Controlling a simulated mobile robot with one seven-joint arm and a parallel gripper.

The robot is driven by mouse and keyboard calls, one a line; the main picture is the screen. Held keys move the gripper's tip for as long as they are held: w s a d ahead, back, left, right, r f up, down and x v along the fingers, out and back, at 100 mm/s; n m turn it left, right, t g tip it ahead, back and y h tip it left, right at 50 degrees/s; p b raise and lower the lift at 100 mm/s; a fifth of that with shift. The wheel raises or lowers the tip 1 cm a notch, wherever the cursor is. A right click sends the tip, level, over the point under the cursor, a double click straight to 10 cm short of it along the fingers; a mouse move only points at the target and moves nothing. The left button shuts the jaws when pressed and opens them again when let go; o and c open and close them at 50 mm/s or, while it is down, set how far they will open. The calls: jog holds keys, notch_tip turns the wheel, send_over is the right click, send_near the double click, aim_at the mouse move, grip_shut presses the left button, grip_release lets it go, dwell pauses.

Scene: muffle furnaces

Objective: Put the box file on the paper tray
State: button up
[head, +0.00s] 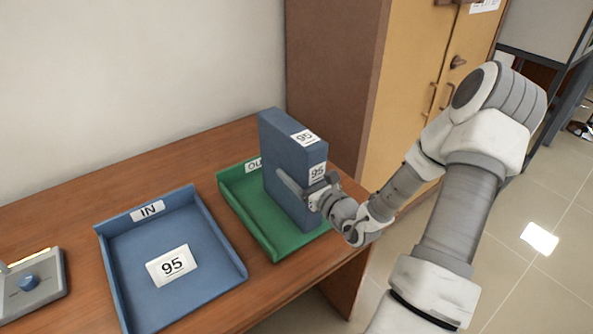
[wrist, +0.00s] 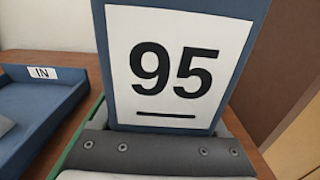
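The blue box file (head: 290,165), labelled 95 on its top and spine, stands upright within the outline of the green paper tray (head: 243,212), whose label is partly hidden behind it. I cannot tell whether its base touches the tray floor. My gripper (head: 306,188) is shut on the box file, with one finger along its left face; the other finger is mostly hidden. In the wrist view the file's spine label (wrist: 178,70) fills the middle, close to the gripper. A blue paper tray (head: 205,238), labelled IN, lies to the left with a white 95 card (head: 173,265) in it.
A grey device with a blue knob (head: 29,282) sits at the table's left edge. A tall brown and yellow cabinet (head: 340,75) stands beside the table's right end. The wall is behind. A bare strip of table (head: 70,210) shows along the back.

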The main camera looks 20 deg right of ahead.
jog(key=o, duration=0.3)
jog(key=s+d+p, duration=0.1)
jog(key=s+d, duration=0.1)
jog(key=s, duration=1)
jog(key=shift+d+r, duration=0.15)
jog(key=shift+w, duration=0.1)
